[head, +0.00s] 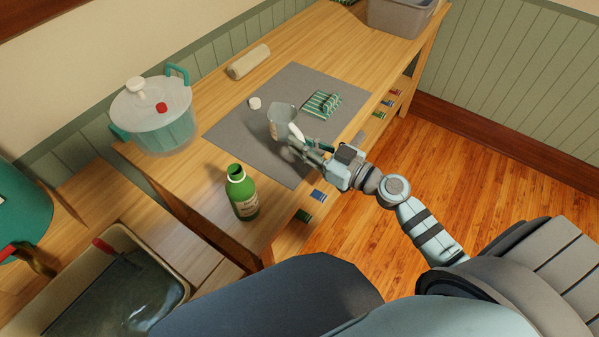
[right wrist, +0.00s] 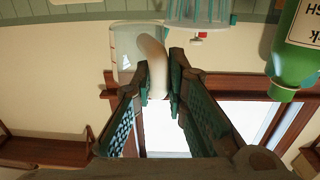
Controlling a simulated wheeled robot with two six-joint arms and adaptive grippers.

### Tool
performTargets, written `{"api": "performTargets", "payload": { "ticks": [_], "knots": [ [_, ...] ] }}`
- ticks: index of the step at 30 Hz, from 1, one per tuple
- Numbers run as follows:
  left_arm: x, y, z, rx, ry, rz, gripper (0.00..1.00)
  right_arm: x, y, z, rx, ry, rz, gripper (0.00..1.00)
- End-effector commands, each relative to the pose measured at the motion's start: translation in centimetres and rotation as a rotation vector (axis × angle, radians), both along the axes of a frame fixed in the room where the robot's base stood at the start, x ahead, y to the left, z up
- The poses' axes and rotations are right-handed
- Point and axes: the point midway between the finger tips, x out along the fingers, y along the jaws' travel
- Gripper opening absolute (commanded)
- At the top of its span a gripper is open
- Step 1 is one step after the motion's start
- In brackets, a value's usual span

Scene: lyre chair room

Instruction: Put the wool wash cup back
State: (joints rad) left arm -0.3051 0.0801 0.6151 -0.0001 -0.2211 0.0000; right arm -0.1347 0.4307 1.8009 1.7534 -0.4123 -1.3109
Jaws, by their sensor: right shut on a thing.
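The wool wash cup (head: 281,121), a translucent cup with a pale handle, is over the grey mat (head: 240,128) on the wooden table. My right gripper (head: 301,146) is shut on the cup's handle from the front right. The right wrist view, turned upside down, shows the handle between the fingers (right wrist: 158,82) and the clear cup (right wrist: 126,48) beside it. The cup looks roughly upright; whether it touches the mat I cannot tell. My left gripper is out of view.
A white cap-like piece (head: 254,103) and a green striped bundle (head: 321,104) lie on the mat. A rolled cloth (head: 248,62) lies behind. A lidded teal pot (head: 155,117) stands left, a grey bin (head: 398,17) far right, a sink basin (head: 105,285) lower left.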

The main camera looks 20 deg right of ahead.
Motion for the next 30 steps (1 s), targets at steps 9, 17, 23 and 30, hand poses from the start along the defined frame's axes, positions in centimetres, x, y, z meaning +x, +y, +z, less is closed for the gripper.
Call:
{"api": "performTargets", "payload": {
  "ticks": [9,17,23,30],
  "knots": [
    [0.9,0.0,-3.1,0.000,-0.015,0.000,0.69,0.1,0.1,-6.5,0.000,0.000,0.000,0.00],
    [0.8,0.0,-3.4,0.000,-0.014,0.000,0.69,0.0,0.1,-7.8,-0.002,-0.003,0.002,0.00],
    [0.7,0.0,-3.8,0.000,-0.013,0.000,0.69,0.0,0.1,-8.1,-0.002,-0.004,0.003,0.00],
    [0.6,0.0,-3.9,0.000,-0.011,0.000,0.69,0.0,0.1,-8.1,-0.002,-0.002,0.002,0.33]
  ]
}}
